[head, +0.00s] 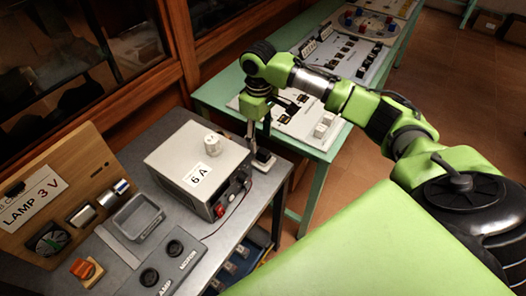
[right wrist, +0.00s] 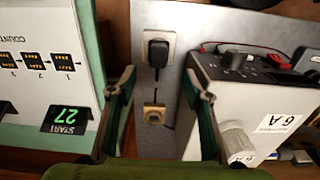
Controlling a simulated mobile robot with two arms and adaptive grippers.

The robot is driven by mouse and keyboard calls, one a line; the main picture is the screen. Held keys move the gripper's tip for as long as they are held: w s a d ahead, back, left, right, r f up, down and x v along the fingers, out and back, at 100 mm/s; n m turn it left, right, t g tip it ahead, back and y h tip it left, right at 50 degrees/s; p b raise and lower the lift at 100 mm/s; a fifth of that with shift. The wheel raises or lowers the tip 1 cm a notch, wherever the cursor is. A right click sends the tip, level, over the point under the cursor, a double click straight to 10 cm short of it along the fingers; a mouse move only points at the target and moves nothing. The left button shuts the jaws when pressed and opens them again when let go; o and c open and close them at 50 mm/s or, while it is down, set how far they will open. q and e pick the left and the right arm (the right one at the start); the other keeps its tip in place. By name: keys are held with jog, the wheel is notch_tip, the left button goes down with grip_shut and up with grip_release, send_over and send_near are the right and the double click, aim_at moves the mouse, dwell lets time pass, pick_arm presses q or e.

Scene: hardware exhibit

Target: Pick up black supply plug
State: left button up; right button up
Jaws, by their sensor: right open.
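The black supply plug (right wrist: 158,52) sits in a white socket plate (right wrist: 148,33) on the grey bench in the right wrist view, with a dark cable running from it. In the head view the plug (head: 263,155) is a small dark shape at the bench's far right corner. My right gripper (right wrist: 160,88) is open and empty, pointing down over that corner. Its two fingers stand apart on either side of the socket strip, and the plug shows between and beyond them. In the head view the right gripper (head: 257,138) is just above the plug. My left gripper is not in view.
A grey power supply box marked 6 A (head: 198,168) stands close beside the plug. A second, beige socket (right wrist: 154,114) is near the plug. A green table with a white counter panel (right wrist: 38,60) adjoins the bench. A wooden lamp board (head: 60,185) is at left.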

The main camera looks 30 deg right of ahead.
aim_at(259, 150)
jog(key=f+p, duration=0.1)
jog(key=f, duration=0.2)
jog(key=shift+w+f, duration=0.15)
jog(key=shift+w, duration=0.05)
notch_tip(259, 150, down, 3)
jog(key=shift+r, duration=0.2)
jog(key=shift+w+d+f+p, duration=0.1)
jog(key=shift+f+p, duration=0.2)
jog(key=shift+f, duration=0.3)
jog(key=c, duration=1.1)
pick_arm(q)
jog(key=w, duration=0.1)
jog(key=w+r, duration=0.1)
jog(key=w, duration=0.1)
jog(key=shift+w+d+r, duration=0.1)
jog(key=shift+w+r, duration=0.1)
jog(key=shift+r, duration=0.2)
pick_arm(e)
jog(key=shift+c, duration=0.5)
